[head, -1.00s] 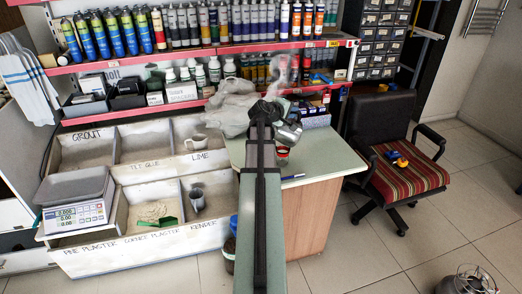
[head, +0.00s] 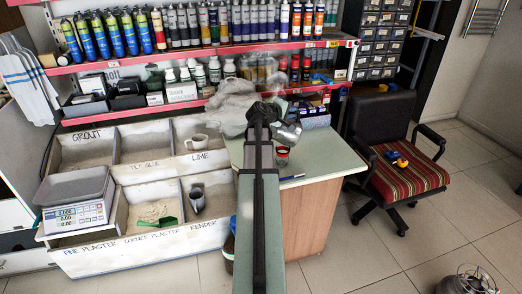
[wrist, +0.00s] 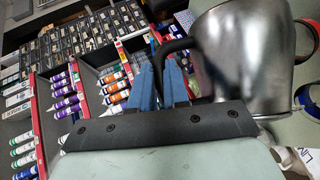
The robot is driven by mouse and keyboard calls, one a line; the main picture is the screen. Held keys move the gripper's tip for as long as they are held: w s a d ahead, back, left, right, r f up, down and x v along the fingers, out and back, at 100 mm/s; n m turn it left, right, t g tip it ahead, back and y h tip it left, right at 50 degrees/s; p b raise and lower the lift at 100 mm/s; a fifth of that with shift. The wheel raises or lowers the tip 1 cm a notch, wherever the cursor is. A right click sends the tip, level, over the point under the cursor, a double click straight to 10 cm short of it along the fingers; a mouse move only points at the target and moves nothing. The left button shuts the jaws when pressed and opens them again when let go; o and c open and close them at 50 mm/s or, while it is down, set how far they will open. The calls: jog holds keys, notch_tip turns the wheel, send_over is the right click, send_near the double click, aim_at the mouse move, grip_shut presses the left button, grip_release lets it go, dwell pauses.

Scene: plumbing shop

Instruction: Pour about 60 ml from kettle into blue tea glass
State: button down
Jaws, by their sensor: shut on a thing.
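The kettle (head: 287,134) is shiny metal and hangs just past the end of my arm, over the green counter. It fills the upper right of the wrist view (wrist: 245,60), with its black handle reaching left toward my fingers. My gripper (wrist: 162,82) has blue fingers and is shut on the kettle's handle. The kettle's spout and the inside are not clearly seen. I cannot make out the blue tea glass for sure. A blue rim (wrist: 304,97) shows at the right edge of the wrist view, partly cut off, and I cannot tell what it belongs to.
Shelves of bottles stand behind. Open bins (head: 150,212) with a scale (head: 75,200) are left; a chair (head: 400,165) is right.

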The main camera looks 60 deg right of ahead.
aim_at(298, 125)
jog(key=shift+w+a+h, duration=0.3)
jog(key=shift+w, duration=0.2)
dwell(0.9)
jog(key=shift+s+d+r+m+y, duration=0.15)
jog(key=shift+s+d+y, duration=0.15)
jog(key=shift+s, duration=0.25)
jog(key=shift+s+d+f+m+y, duration=0.1)
jog(key=shift+s+d+m+y, duration=0.1)
jog(key=shift+s+d, duration=0.25)
jog(key=shift+s+d+m+t+y, duration=0.25)
jog(key=shift+s+t, duration=0.15)
jog(key=shift+s, duration=0.1)
jog(key=shift+s+d+m+t+y, duration=0.25)
jog(key=shift+s+t, duration=0.15)
jog(key=shift+s, duration=0.1)
jog(key=shift+s+d+f+m+t+y, duration=0.15)
jog(key=shift+s+f+m+t+y, duration=0.15)
jog(key=shift+f, duration=0.25)
jog(key=shift+s+d+f+m+t+y, duration=0.1)
jog(key=shift+s+d+f+y, duration=0.1)
jog(key=shift+s+f, duration=0.25)
jog(key=shift+f, duration=0.15)
jog(key=shift+s, duration=0.1)
